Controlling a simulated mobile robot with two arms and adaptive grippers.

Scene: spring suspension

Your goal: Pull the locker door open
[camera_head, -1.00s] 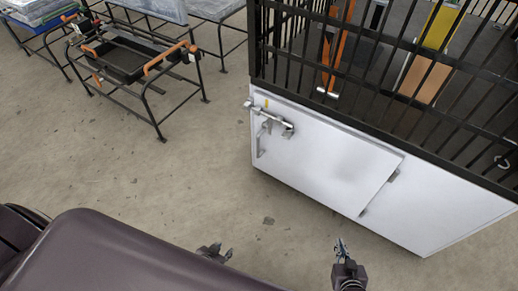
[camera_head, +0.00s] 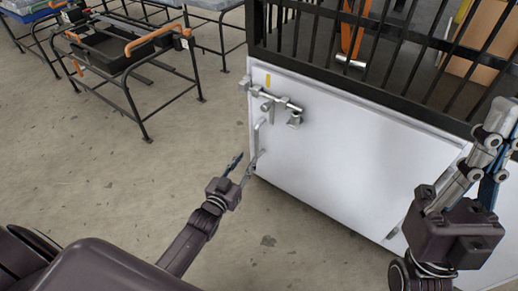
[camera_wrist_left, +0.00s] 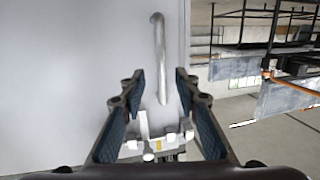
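The white locker door (camera_head: 345,150) fills the front of the cabinet and looks flush with it. Its grey bar handle (camera_head: 256,136) is near the door's left edge, below a metal slide latch (camera_head: 275,99). My left gripper (camera_head: 243,164) is open, just left of and below the handle. In the left wrist view, the handle (camera_wrist_left: 161,60) stands out ahead, between the two open fingers (camera_wrist_left: 158,92); contact cannot be told. The latch (camera_wrist_left: 157,143) shows below it there. My right gripper (camera_head: 500,135) is raised at the right, away from the handle; its finger gap is unclear.
A black barred cage (camera_head: 400,75) sits above the white cabinet. A black metal rack with orange grips (camera_head: 125,50) stands at the back left, with more tables behind. The concrete floor (camera_head: 130,160) left of the cabinet is clear.

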